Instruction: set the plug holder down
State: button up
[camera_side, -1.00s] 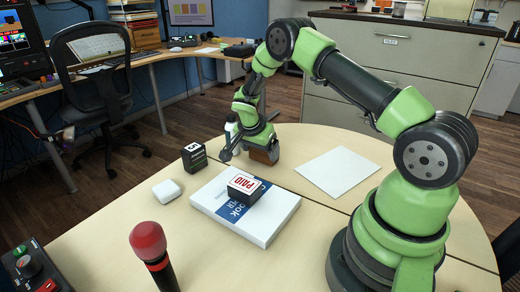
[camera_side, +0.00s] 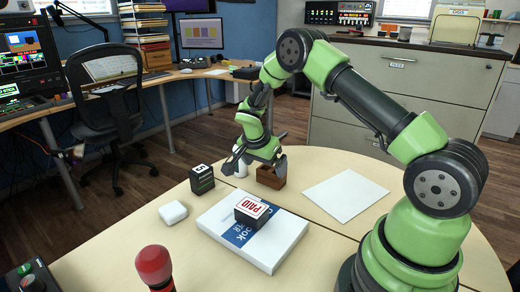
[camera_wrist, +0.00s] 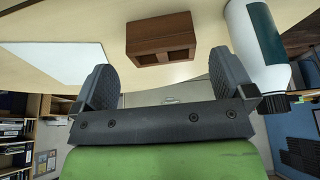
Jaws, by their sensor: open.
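The plug holder is a brown wooden block with two openings, seen in the side view (camera_side: 271,176) at the far part of the round table. In the wrist view the plug holder (camera_wrist: 160,40) sits on the tabletop beyond my fingertips, roughly centred between them. My gripper (camera_wrist: 161,64) is open, its two dark fingers spread wide with nothing between them. In the side view my gripper (camera_side: 257,162) is just above and beside the holder and covers part of it.
A white bottle with a dark green band (camera_wrist: 256,45) stands close to the right finger. A white sheet (camera_side: 345,194) lies right of the holder. A black block (camera_side: 201,179), a white case (camera_side: 173,212) and a box (camera_side: 275,252) bearing a PAID stamp block (camera_side: 251,210) are nearer.

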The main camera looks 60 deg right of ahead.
jog(key=s+a+r+n+t+y, duration=0.15)
jog(key=a+r, duration=0.25)
jog(key=r, duration=0.4)
jog(key=s+a+r+n, duration=0.1)
jog(key=s+a+r, duration=0.15)
jog(key=r, duration=0.55)
jog(key=s+a+r+n+t+y, duration=0.2)
jog(key=s+a+r+n, duration=0.2)
jog(key=s, duration=0.5)
jog(key=s+a+r+n+t+y, duration=0.3)
jog(key=s+a+r+n, duration=0.2)
jog(key=s+a+n, duration=0.2)
jog(key=shift+s+a+t, duration=0.35)
jog(key=shift+s+a, duration=0.3)
jog(key=shift+s, duration=0.2)
